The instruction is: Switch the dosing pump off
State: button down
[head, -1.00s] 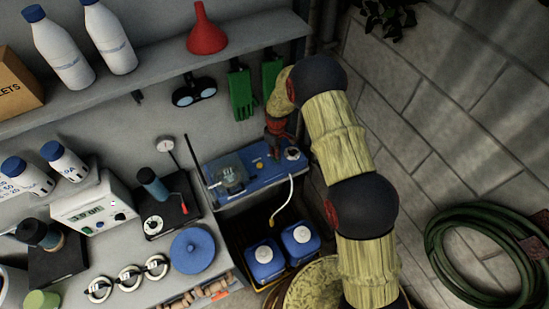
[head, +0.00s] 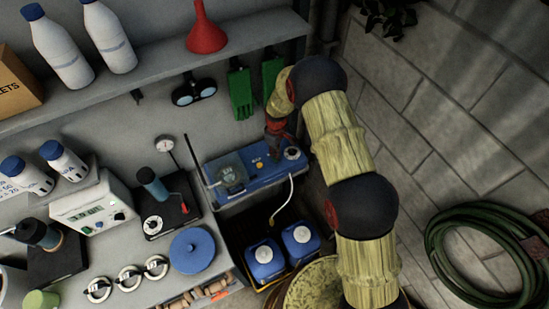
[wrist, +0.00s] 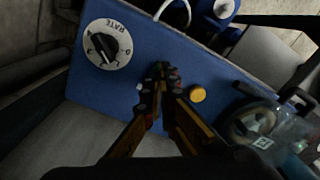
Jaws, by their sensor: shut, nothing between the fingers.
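The dosing pump (head: 236,188) is a blue box at the back of the bench in the head view, with a clear pump head (head: 231,174) on its left. In the wrist view its blue face (wrist: 100,80) carries a white dial with a black knob marked RATE (wrist: 108,45) and a round orange-yellow button (wrist: 197,94). My gripper (wrist: 163,76) is shut and empty, its tips over the face between knob and button. In the head view my gripper (head: 274,148) comes down from above. The tips hide the patch beneath them; I cannot tell whether they touch it.
A white tube (head: 290,190) hangs in front of the pump. Green gloves (head: 240,92) hang behind. A shelf (head: 160,80) with bottles and a red funnel (head: 206,36) runs above.

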jog(key=shift+f+b, duration=0.95)
jog(key=shift+f, duration=0.3)
dwell(0.6)
jog(key=shift+r, duration=0.15)
jog(key=shift+r+p, duration=1.05)
jog(key=shift+r, duration=2.35)
